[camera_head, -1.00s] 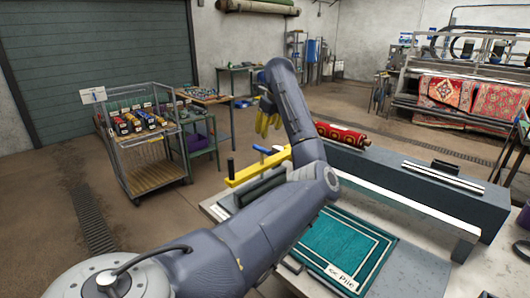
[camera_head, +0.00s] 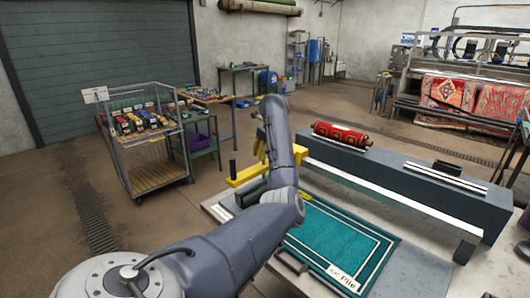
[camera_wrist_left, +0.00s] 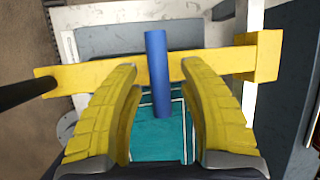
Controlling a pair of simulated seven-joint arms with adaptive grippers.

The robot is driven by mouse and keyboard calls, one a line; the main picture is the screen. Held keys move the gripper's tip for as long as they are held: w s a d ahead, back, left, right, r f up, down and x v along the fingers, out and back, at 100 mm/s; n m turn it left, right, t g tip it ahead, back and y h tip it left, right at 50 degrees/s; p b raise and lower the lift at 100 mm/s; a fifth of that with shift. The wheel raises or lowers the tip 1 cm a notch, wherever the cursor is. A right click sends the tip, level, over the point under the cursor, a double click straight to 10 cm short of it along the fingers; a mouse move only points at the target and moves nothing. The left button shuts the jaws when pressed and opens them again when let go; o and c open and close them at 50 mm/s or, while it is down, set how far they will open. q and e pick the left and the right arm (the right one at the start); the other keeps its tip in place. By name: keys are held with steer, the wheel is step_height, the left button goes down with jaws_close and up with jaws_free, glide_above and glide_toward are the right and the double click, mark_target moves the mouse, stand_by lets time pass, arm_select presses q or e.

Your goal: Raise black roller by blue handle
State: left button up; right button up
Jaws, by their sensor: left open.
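The blue handle (camera_wrist_left: 157,48) stands between the two yellow fingers of my left gripper (camera_wrist_left: 161,72) in the left wrist view. The fingers are open, with a gap on each side of the handle. A yellow bar (camera_wrist_left: 60,82) runs crosswise at the handle, and it also shows in the head view (camera_head: 242,177). The dark roller (camera_head: 252,192) lies low beside the yellow bar at the left of the worktable, partly hidden by my arm. My right gripper is not in view.
A teal rug (camera_head: 340,243) lies flat on the worktable. A grey beam (camera_head: 400,185) crosses behind it, with a red rolled rug (camera_head: 342,136) on top. A black upright grip (camera_head: 232,168) stands at the yellow bar's left end. A cart (camera_head: 155,175) stands farther left.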

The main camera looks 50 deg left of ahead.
arm_select(q)
steer(key=shift+f, duration=0.1)
jaws_close()
stand_by(0.4)
